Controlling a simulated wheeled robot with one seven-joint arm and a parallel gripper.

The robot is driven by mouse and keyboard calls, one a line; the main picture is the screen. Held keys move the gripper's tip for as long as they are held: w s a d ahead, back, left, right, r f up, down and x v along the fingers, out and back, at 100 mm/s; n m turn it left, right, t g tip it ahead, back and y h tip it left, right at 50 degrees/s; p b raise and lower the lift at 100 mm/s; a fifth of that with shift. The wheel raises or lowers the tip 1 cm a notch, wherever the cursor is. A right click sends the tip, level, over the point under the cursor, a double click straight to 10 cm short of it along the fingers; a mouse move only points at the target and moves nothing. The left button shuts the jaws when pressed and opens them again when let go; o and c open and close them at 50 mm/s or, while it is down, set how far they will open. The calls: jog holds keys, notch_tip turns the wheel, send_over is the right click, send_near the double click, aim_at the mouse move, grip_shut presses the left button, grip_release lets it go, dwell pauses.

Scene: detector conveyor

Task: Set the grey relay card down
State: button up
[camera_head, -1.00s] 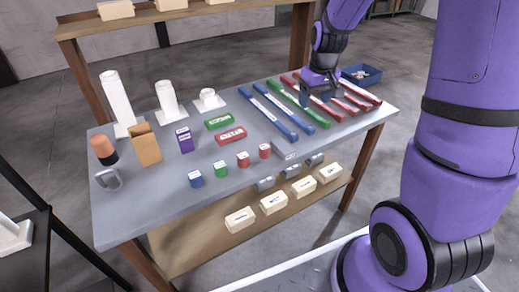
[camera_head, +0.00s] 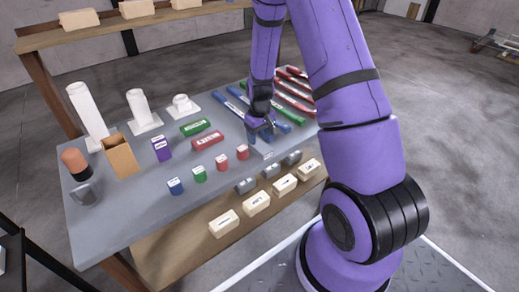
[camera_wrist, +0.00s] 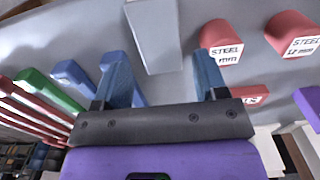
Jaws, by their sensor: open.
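The grey relay card (camera_head: 262,152), a flat pale grey block, lies on the grey table near its front edge. In the wrist view it shows as a long pale bar (camera_wrist: 152,32), with its near end in the gap between my fingers. My gripper (camera_head: 264,136) is low over the table just behind the card. In the wrist view my gripper (camera_wrist: 163,76) is open, with blue fingers apart and nothing clamped. I cannot tell how high the fingertips are above the card.
Grey metal pieces (camera_head: 270,171) and cream boxes (camera_head: 256,204) sit on the lower shelf.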

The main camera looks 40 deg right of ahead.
aim_at(260, 146)
jog(key=shift+d+f, duration=0.1)
jog(key=shift+f, duration=2.65)
jog(key=shift+c, duration=0.2)
jog(key=c, duration=0.7)
jog(key=shift+r, duration=0.1)
jog(key=shift+c, duration=0.2)
